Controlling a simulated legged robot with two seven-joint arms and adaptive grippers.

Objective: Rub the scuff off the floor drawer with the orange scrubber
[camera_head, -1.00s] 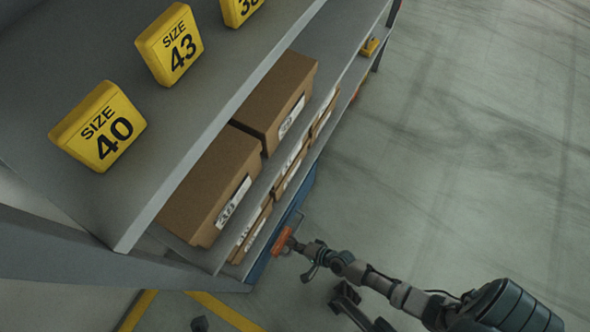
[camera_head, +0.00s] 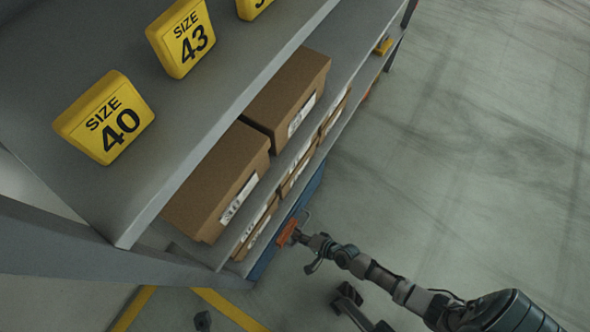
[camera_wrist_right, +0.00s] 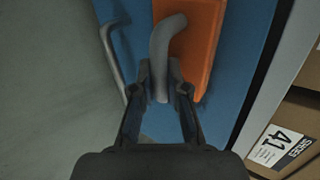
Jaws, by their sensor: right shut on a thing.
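The blue floor drawer (camera_head: 262,265) is at the bottom of the shelf unit, and its blue front (camera_wrist_right: 139,50) fills the middle of the right wrist view. A grey bar handle (camera_wrist_right: 112,62) stands out from it. My right gripper (camera_head: 300,240) is shut on the grey handle of the orange scrubber (camera_head: 287,232). In the right wrist view, my right gripper (camera_wrist_right: 160,88) has its fingers around the curved handle, and the orange scrubber (camera_wrist_right: 203,42) lies against or close to the drawer front; contact cannot be told. I see no scuff.
Brown shoe boxes (camera_head: 217,180) stand on the shelves above the drawer. Yellow size signs (camera_head: 104,117) stand on the top shelf (camera_head: 150,185). A yellow floor line (camera_head: 228,308) runs near the shelf's end. The floor (camera_head: 470,150) to the right is clear.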

